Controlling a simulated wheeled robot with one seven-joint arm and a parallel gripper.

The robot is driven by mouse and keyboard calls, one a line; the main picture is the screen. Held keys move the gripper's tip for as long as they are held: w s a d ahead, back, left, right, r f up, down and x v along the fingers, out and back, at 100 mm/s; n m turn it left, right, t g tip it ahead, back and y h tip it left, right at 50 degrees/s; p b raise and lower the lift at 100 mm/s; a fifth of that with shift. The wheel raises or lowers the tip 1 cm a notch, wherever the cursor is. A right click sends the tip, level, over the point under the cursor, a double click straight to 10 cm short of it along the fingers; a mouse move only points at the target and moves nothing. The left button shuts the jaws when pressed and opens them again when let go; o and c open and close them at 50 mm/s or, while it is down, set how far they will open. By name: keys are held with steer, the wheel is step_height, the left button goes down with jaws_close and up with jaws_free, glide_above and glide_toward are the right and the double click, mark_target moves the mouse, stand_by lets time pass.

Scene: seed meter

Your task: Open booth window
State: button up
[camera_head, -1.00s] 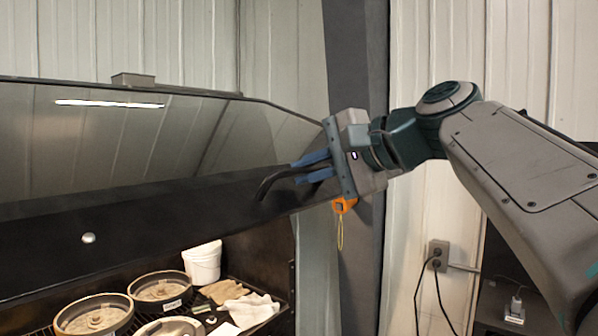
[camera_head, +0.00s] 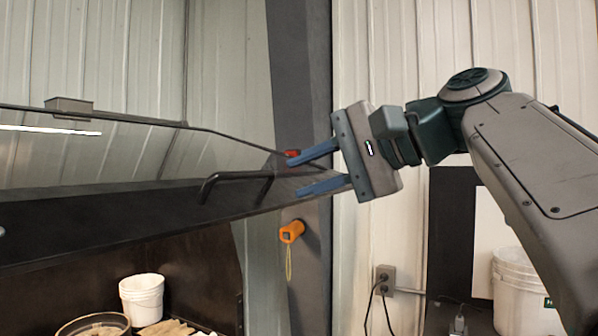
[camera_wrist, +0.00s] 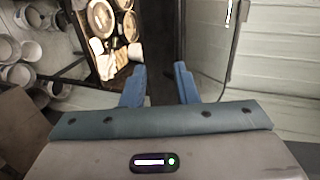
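The booth window (camera_head: 95,157) is a tinted pane with a dark lower frame, raised and tilted above the booth in the head view. A black bar handle (camera_head: 240,176) sticks out near the right end of its frame. My gripper (camera_head: 308,175) is at the right end of the window, its two blue fingers spread apart.
A dark post (camera_head: 300,90) stands behind my gripper, with an orange device (camera_head: 291,232) on it. Inside the booth are a white bucket (camera_head: 142,298) and a round pan (camera_head: 95,325). An outlet with cords (camera_head: 385,275) and another bucket (camera_head: 520,290) are at right.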

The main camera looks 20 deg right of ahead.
steer(key=shift+v, duration=1.35)
